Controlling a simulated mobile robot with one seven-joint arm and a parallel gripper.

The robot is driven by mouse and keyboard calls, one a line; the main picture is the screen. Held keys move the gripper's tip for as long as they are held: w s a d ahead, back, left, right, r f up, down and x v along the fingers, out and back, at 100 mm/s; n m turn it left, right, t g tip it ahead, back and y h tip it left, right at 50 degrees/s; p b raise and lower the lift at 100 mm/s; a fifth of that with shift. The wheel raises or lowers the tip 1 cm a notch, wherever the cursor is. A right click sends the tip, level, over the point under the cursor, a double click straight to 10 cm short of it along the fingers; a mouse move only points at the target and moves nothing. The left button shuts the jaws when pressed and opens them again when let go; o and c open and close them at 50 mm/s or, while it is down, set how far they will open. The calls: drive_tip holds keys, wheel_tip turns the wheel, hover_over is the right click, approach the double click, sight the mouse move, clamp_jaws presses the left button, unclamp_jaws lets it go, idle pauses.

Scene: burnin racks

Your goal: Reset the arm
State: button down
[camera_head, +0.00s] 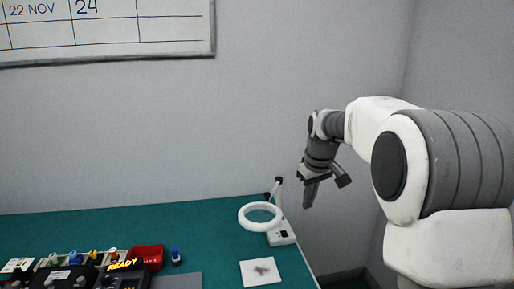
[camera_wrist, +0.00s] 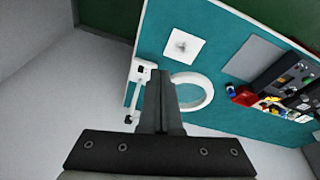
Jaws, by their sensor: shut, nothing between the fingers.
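My arm reaches in from the right in the head view and bends down at the wrist. My gripper (camera_head: 309,196) hangs in the air beside the right end of the green table (camera_head: 205,220), touching nothing. In the wrist view, my gripper (camera_wrist: 161,78) has its two grey fingers together, with nothing between them. Beyond the fingers lies the white ring lamp (camera_wrist: 207,99) with its base (camera_wrist: 140,73). The same ring lamp (camera_head: 243,222) stands at the table's right end in the head view.
A white square pad (camera_head: 247,277) with a dark smudge lies near the table's right edge. A red bin (camera_head: 148,254), a blue-capped bottle (camera_head: 176,257) and a black unit reading READY (camera_head: 128,275) are at the left. A whiteboard (camera_head: 180,48) hangs on the wall. The table's middle is clear.

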drive_tip(key=s+r+m+t, duration=0.1)
drive_tip(key=s+r, duration=0.2)
drive_tip(key=s, duration=0.5)
drive_tip(key=s+r+m, duration=0.1)
drive_tip(key=s+r, duration=0.3)
drive_tip(key=s, duration=0.5)
drive_tip(key=s+f+m, duration=0.1)
drive_tip(key=s+f, duration=0.1)
drive_tip(key=s, duration=0.6)
drive_tip(key=s+f+m+t, duration=0.1)
drive_tip(key=s+f+m, duration=0.1)
drive_tip(key=s, duration=0.6)
drive_tip(key=shift+s+d+f+t, duration=0.2)
drive_tip(key=shift+s+f+t, duration=0.1)
drive_tip(key=shift+f, duration=0.25)
